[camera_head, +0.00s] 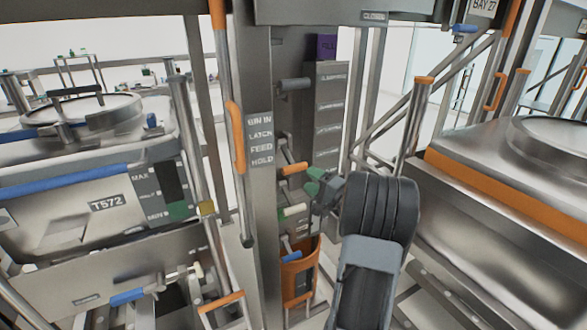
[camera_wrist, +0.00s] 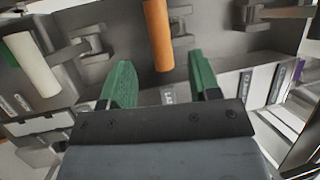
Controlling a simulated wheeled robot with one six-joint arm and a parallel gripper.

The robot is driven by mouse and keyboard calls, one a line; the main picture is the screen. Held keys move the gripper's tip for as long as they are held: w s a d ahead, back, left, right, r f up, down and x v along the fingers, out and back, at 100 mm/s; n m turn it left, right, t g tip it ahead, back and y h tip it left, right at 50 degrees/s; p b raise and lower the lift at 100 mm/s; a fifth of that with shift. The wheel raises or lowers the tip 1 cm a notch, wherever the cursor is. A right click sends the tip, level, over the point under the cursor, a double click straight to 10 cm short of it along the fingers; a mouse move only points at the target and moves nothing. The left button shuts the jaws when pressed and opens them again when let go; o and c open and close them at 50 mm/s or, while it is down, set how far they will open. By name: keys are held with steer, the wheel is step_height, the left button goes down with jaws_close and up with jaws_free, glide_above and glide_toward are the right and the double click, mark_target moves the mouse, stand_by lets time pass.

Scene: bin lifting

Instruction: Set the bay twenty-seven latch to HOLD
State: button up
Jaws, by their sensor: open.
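A grey post carries a label panel (camera_head: 261,140) reading BIN IN, LATCH, FEED and HOLD. Beside it are an orange-gripped lever (camera_head: 293,169), a white-gripped lever (camera_head: 294,211) and a blue-gripped one (camera_head: 291,257). Which lever is the latch, and its setting, I cannot tell. My gripper (camera_head: 313,184), with green fingers, is open and just right of the orange and white levers. In the wrist view my gripper (camera_wrist: 160,62) faces the orange lever (camera_wrist: 158,36), which lies ahead between the finger lines and is not held. The white lever (camera_wrist: 33,64) is at left.
A steel bin marked T572 (camera_head: 60,200) stands at left, another steel vessel (camera_head: 480,185) at right. An orange container (camera_head: 299,275) sits below the levers. Posts and diagonal bars crowd the space around my arm.

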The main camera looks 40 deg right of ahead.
mark_target(297, 171)
steer(key=p+x, duration=0.1)
steer(key=x, duration=0.6)
steer(key=shift+w, duration=0.3)
